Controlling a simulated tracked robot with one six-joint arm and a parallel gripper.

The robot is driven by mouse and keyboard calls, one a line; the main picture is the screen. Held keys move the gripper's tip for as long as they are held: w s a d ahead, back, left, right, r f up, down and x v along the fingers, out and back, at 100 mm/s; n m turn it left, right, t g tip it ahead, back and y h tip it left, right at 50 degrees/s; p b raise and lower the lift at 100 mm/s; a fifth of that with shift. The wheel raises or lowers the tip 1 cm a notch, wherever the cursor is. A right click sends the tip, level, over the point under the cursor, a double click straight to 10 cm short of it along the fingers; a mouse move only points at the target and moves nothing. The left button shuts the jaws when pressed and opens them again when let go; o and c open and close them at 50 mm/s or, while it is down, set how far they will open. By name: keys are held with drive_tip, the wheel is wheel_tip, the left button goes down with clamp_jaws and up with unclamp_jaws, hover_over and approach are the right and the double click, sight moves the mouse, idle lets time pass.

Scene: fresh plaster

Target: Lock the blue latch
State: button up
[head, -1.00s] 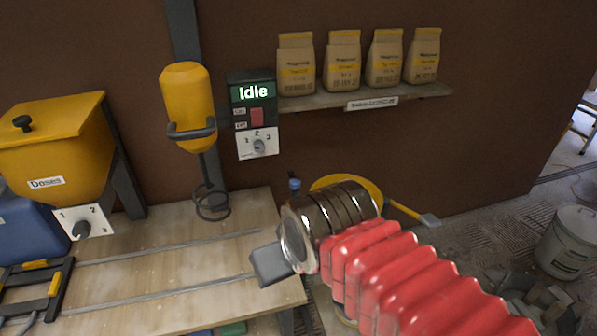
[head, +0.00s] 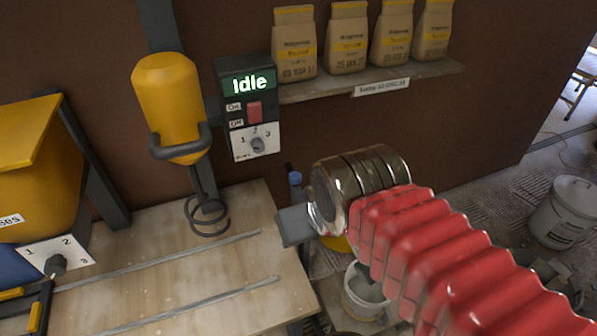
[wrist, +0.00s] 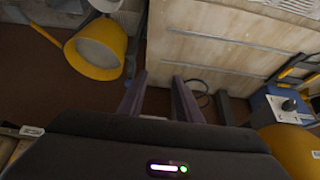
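No part that I can clearly name as the blue latch shows. A small blue-topped piece (head: 295,179) stands by the bench's right edge in the head view, too small to identify. My gripper (head: 293,226) is just below and in front of it in the picture, at the bench's right edge. In the wrist view my gripper (wrist: 160,80) has its two dark fingers apart with nothing between them. The far side of the gripper is hidden in the head view.
The wooden bench (head: 165,270) carries metal rails. Paper bags (head: 347,40) line a shelf (head: 435,75). A white bucket (head: 565,212) stands at right. A yellow bucket (wrist: 95,48) shows in the wrist view.

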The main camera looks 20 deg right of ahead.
drive_tip(key=o, duration=0.4)
drive_tip(key=shift+w+r, duration=0.15)
drive_tip(key=shift+w, duration=0.2)
drive_tip(key=shift+o, duration=1.2)
drive_tip(key=w+d+r+n+g, duration=0.1)
drive_tip(key=w+d+n, duration=0.1)
drive_tip(key=w, duration=0.9)
drive_tip(key=shift+d+r+y, duration=0.15)
drive_tip(key=shift+r+y, duration=0.15)
drive_tip(key=shift+r, duration=0.1)
drive_tip(key=n+g+y, duration=0.1)
drive_tip(key=n+y, duration=0.1)
drive_tip(key=n, duration=0.4)
hover_over(296, 175)
drive_tip(key=s+d, duration=0.4)
wheel_tip(296, 175, down, 19)
drive_tip(key=shift+s+a, duration=0.25)
drive_tip(key=shift+f, duration=0.15)
drive_tip(key=x, duration=1.3)
drive_tip(key=shift+a+f, duration=0.2)
drive_tip(key=shift+f, duration=0.05)
